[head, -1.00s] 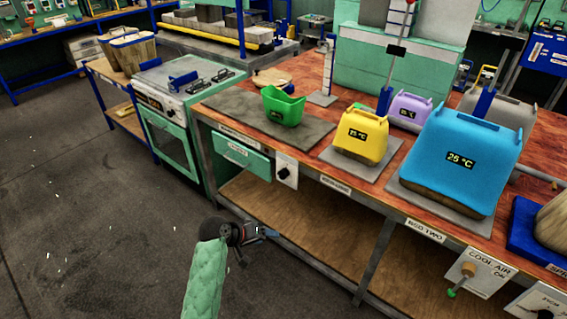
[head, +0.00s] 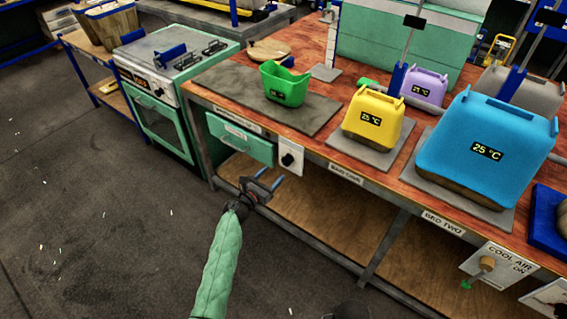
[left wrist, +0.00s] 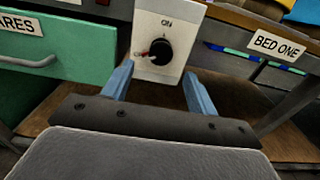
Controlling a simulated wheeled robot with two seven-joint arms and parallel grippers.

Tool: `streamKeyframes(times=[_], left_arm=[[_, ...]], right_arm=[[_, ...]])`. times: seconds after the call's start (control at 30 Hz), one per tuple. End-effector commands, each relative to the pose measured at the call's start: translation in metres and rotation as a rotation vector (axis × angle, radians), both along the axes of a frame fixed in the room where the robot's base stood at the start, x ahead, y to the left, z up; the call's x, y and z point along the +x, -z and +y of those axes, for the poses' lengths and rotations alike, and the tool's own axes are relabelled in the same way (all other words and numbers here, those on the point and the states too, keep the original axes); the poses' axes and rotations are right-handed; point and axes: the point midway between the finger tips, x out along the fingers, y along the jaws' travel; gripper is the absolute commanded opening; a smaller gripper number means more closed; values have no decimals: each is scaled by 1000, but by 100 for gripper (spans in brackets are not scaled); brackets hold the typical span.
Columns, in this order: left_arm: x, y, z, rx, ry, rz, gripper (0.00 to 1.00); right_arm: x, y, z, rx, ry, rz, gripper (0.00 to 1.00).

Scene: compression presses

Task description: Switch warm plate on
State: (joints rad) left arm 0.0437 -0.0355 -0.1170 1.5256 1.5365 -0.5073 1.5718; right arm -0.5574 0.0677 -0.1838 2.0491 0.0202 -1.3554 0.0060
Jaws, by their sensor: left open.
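A white switch panel with a black rotary knob (head: 287,160) is on the bench front, right of a green drawer. In the left wrist view the knob (left wrist: 158,52) has "ON" printed above it, and its red-tipped pointer is turned left, away from that word. No plate name is readable on the panel. A flat dark grey plate (head: 235,92) lies on the bench above. My left gripper (head: 268,180) is open and empty, just below and in front of the panel. Its blue fingers (left wrist: 160,78) point at the panel, one either side of the knob's line; contact is not visible.
The green drawer (head: 240,141) has a protruding handle. A green bin (head: 287,85), a yellow cover (head: 373,117) and a blue cover (head: 487,145) stand on the bench. A cool air control (head: 490,266) is farther right.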

Motion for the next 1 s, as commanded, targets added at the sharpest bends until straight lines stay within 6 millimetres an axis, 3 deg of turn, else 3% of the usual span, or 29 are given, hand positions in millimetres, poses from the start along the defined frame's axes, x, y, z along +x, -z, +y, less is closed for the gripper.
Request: streamKeyframes(times=[0.6,1.0], left_arm=[[57,-1,-42,-3,2,4,58],[62,0,-46,-3,2,2,58]], right_arm=[[-6,49,-4,-8,1,5,36],[-8,53,-4,-8,2,5,36]])
